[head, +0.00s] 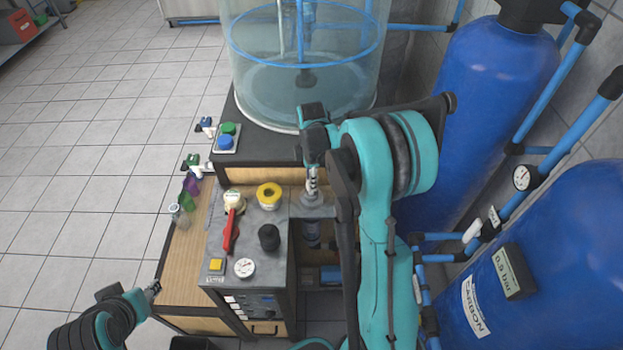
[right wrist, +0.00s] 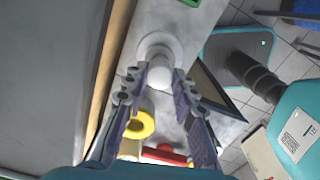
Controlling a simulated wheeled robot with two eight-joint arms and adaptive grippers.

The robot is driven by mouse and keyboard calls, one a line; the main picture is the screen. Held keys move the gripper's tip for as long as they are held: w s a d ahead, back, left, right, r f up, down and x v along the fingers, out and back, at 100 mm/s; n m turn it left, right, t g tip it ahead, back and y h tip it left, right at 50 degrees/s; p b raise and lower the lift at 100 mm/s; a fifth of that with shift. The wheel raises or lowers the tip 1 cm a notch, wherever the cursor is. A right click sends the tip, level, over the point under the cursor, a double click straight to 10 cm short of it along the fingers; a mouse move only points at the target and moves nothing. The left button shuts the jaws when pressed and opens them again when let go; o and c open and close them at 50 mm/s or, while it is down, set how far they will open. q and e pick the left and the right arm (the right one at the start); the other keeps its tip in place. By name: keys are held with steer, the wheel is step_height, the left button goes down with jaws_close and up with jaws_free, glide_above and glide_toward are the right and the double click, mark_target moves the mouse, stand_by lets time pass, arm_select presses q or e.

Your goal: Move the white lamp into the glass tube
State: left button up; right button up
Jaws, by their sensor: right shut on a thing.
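My right gripper (head: 312,183) points down over the grey bench top, in line with a pale round collar (head: 313,206). In the right wrist view, my right gripper (right wrist: 160,78) is shut on the white lamp (right wrist: 159,76), whose rounded white end shows between the fingertips. A pale ring (right wrist: 160,46) lies just beyond it. I cannot tell how far the lamp is in the tube. My left gripper (head: 152,289) is at the lower left, away from the bench, its fingers too small to judge.
A yellow ring-shaped part (head: 269,194), a red handle (head: 229,230), a black knob (head: 269,237) and a gauge (head: 244,267) crowd the panel left of my right gripper. A large clear tank (head: 306,90) stands behind. Blue cylinders (head: 490,95) stand to the right.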

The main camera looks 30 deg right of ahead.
steer(key=shift+f+b, duration=0.75)
steer(key=shift+f, duration=0.2)
steer(key=o, duration=1.3)
steer(key=shift+o, duration=0.2)
steer(key=shift+r, duration=0.15)
step_height(320, 180, up, 8)
steer(key=p, duration=0.5)
